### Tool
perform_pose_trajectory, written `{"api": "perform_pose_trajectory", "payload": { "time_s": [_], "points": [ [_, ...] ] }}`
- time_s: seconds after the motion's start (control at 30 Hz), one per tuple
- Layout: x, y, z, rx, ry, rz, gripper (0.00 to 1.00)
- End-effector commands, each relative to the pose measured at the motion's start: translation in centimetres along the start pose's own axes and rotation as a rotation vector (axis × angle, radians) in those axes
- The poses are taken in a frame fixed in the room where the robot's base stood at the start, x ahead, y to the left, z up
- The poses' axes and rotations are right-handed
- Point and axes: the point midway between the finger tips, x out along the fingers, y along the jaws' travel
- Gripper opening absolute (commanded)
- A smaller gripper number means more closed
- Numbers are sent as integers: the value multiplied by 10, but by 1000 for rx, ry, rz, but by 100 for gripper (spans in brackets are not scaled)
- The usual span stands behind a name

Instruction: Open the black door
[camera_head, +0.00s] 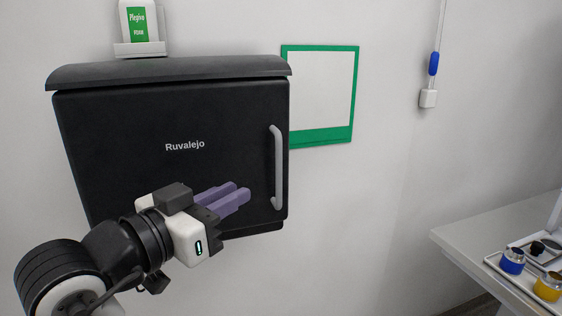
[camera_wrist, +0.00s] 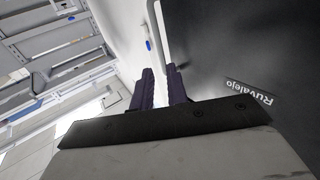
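The black door (camera_head: 180,120), marked "Ruvalejo", is the front of a black cabinet on the white wall and looks shut. Its grey vertical bar handle (camera_head: 278,168) is near the door's right edge. My gripper (camera_head: 240,190) is in front of the door's lower right part, with its purple fingers pointing toward the handle. The fingertips are left of the handle and appear apart from it. In the wrist view the gripper (camera_wrist: 160,70) has a gap between its fingers and holds nothing. The handle (camera_wrist: 157,25) shows beyond the fingertips, beside the dark door (camera_wrist: 235,50).
A green-framed white panel (camera_head: 320,137) is on the wall right of the cabinet. A blue-and-white hanging cord (camera_head: 433,65) is farther right. A grey table (camera_head: 470,233) with blue and yellow jars stands at lower right. A green-labelled bottle (camera_head: 139,22) sits above the cabinet.

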Motion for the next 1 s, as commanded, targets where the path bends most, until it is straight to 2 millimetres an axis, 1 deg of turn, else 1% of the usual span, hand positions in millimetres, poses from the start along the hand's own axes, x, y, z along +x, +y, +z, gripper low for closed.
{"api": "perform_pose_trajectory", "payload": {
  "time_s": [0.03, 0.3, 0.4, 0.5, 0.6, 0.7, 0.97, 1.0],
  "points": [
    [11, 2, -2, -2, -2, 6, 15],
    [69, 1, -3, -2, -1, 4, 15],
    [88, 1, -3, -2, 0, 4, 15],
    [102, 0, -2, -2, 2, 2, 15],
    [110, 0, -2, -1, 2, 1, 15],
    [115, 0, -1, 0, 3, 0, 15],
    [117, 0, -1, 1, 3, -1, 15],
    [117, 0, -1, 1, 3, -1, 14]
  ]
}}
